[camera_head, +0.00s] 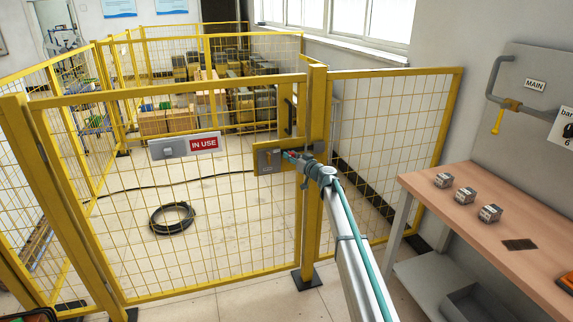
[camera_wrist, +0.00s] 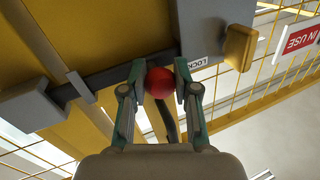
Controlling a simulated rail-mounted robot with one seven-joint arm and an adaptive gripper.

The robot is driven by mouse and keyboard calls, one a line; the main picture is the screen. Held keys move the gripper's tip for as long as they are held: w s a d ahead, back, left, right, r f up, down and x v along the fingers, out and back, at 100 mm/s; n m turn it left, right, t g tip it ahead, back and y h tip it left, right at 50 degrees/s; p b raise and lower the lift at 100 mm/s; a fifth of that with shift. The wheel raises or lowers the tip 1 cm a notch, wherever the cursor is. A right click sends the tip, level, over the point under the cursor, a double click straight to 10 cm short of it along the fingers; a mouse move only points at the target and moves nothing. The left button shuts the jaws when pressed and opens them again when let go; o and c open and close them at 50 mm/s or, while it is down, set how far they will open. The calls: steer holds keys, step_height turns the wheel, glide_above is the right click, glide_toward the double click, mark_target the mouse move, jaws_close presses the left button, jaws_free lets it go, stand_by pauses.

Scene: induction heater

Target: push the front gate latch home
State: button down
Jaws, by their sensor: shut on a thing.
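The front gate (camera_head: 180,95) is a yellow mesh panel that stands in line with its yellow post (camera_head: 315,120). Its latch has a yellow plate (camera_head: 265,160) beside the post. In the wrist view, a dark latch bar (camera_wrist: 115,76) runs across yellow metal, with a round red knob (camera_wrist: 159,83) on it. My gripper (camera_wrist: 160,76) is shut on the red knob, one finger on each side. In the head view my gripper (camera_head: 296,157) is at the latch, and the knob is mostly hidden. I cannot tell how far the bar is slid.
A grey holder with a red "IN USE" sign (camera_head: 204,144) hangs on the gate. A label reading "LOCK", partly covered, (camera_wrist: 196,63) is by the bar. A coiled black hose (camera_head: 172,218) lies inside the fence. A workbench (camera_head: 470,190) with small metal blocks stands at right.

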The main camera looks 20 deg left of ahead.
steer(key=w+d+b, duration=0.1)
steer(key=b, duration=0.1)
steer(key=w+d+b, duration=0.1)
steer(key=b, duration=0.1)
steer(key=shift+w+d, duration=0.2)
steer(key=shift+d, duration=0.2)
steer(key=c, duration=0.8)
jaws_free()
steer(key=shift+w+d, duration=0.15)
steer(key=shift+d, duration=0.05)
steer(key=shift+c, duration=0.2)
steer(key=shift+a, duration=0.1)
steer(key=v, duration=1.2)
